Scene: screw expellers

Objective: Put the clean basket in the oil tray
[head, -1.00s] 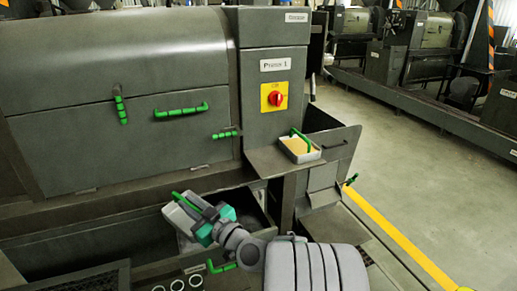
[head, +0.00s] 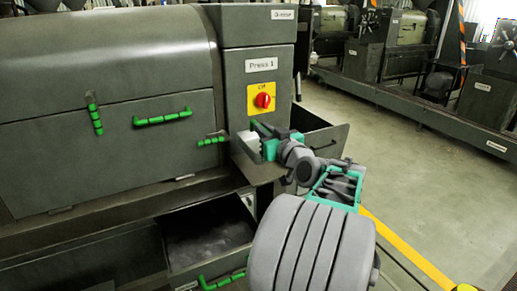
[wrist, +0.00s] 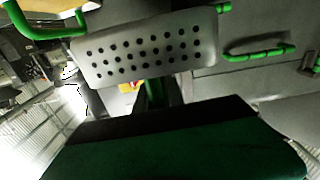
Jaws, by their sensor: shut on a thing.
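My gripper (head: 266,143) is shut on a pale basket (head: 249,146) in front of the press cabinet, over the small side shelf. In the wrist view, this basket (wrist: 145,62) shows a clean light wall with rows of holes. Its green grip runs down to my gripper's green and black jaw (wrist: 160,142). Another basket (wrist: 42,14) with yellow content and a green handle shows at the top left of the wrist view; my gripper hides it in the head view. An open drawer, which looks like the oil tray (head: 212,264), stands below left, with a dark inside.
The press cabinet (head: 258,65) with a red switch stands just behind my gripper. The press cover (head: 110,60) with green handles fills the left. A dark open bin (head: 322,138) is right of the shelf. Open floor (head: 440,195) lies to the right.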

